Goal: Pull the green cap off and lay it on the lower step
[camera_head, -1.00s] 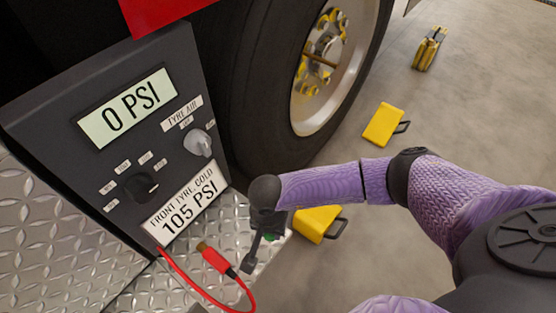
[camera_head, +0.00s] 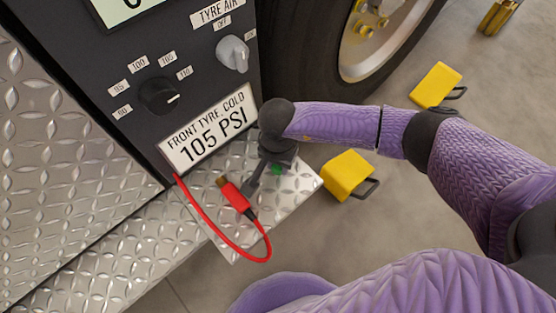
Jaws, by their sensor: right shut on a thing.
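My right gripper (camera_head: 268,180) points down over the diamond-plate step, just right of the red hose. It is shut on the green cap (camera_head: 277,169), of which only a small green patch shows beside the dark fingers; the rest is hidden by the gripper. What the cap sits on or whether it is free cannot be seen. The diamond-plate step (camera_head: 303,186) lies beneath the gripper, below the front of the panel. My left gripper is not in view.
The red hose (camera_head: 240,257) with its red connector (camera_head: 234,196) lies just left of the gripper. The dark panel with a black knob (camera_head: 159,96) and grey knob (camera_head: 232,53) stands behind. Yellow chocks (camera_head: 347,174) (camera_head: 436,84) sit on the floor by the tyre (camera_head: 300,45).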

